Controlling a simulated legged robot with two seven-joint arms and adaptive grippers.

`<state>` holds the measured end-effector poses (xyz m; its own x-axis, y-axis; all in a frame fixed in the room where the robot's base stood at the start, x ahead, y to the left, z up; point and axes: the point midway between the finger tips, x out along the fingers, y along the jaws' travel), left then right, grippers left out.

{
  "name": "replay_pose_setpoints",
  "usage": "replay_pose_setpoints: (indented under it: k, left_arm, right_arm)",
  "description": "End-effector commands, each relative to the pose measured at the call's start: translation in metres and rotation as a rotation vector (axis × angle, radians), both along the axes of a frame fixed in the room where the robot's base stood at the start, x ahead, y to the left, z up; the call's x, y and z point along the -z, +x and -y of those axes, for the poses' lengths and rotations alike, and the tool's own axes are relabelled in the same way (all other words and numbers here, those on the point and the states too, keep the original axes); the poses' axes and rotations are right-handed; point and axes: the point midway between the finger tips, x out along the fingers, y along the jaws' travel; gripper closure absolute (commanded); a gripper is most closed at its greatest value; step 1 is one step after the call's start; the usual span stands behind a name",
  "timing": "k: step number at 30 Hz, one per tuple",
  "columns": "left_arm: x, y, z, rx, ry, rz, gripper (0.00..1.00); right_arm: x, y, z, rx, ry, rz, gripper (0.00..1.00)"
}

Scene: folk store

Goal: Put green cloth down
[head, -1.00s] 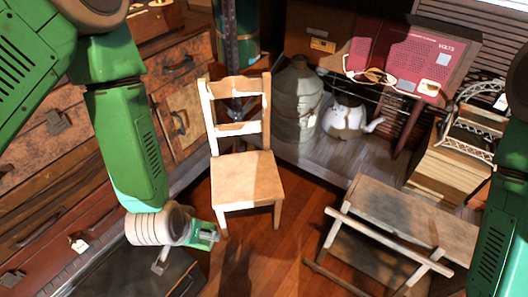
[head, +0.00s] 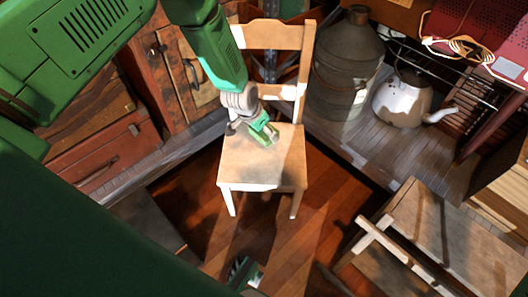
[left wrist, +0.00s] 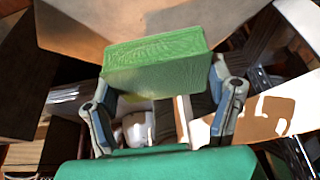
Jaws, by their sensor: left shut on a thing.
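My left gripper (head: 262,133) is shut on the green cloth (head: 262,134), over the back part of the pale wooden chair's seat (head: 250,170). In the left wrist view the cloth (left wrist: 155,62) is a folded, block-like green bundle between the two fingers (left wrist: 162,92). The pale seat (left wrist: 120,18) fills the top of that view behind it. I cannot tell whether the cloth touches the seat. My right gripper is not clearly in view.
A metal can (head: 345,75) and a white kettle (head: 402,98) stand on a low platform behind right. A wooden folding stool (head: 440,240) is at lower right. Drawers (head: 95,150) line the left. The chair back (head: 275,36) rises behind the seat. A small dark-and-green thing (head: 245,272) shows at the bottom.

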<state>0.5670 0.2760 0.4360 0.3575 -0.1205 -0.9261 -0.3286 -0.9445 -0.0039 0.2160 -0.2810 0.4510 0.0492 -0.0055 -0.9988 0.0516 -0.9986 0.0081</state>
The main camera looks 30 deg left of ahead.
Motion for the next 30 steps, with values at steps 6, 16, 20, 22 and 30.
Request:
replay_pose_setpoints:
  k: [6, 16, 20, 22, 30]
  left_arm:
    - [0.044, -0.001, 0.001, -0.001, -0.002, -0.001, 0.52]
    - [0.083, -0.001, 0.001, -0.004, -0.001, -0.001, 0.52]
    - [0.084, 0.0, 0.001, -0.003, -0.001, 0.001, 0.56]
    - [0.084, -0.001, 0.001, -0.003, -0.001, 0.001, 0.56]
    - [0.084, -0.001, 0.001, -0.002, -0.001, 0.0, 0.04]
  right_arm:
    - [0.021, 0.0, 0.0, 0.0, 0.0, 0.0, 0.6]
    - [0.04, 0.0, 0.0, 0.0, 0.0, 0.001, 0.6]
    - [0.039, 0.0, 0.0, 0.0, 0.0, 0.0, 0.6]
    - [0.039, 0.0, 0.0, 0.0, 0.0, 0.0, 0.6]
    - [0.039, 0.0, 0.0, 0.0, 0.0, 0.0, 0.6]
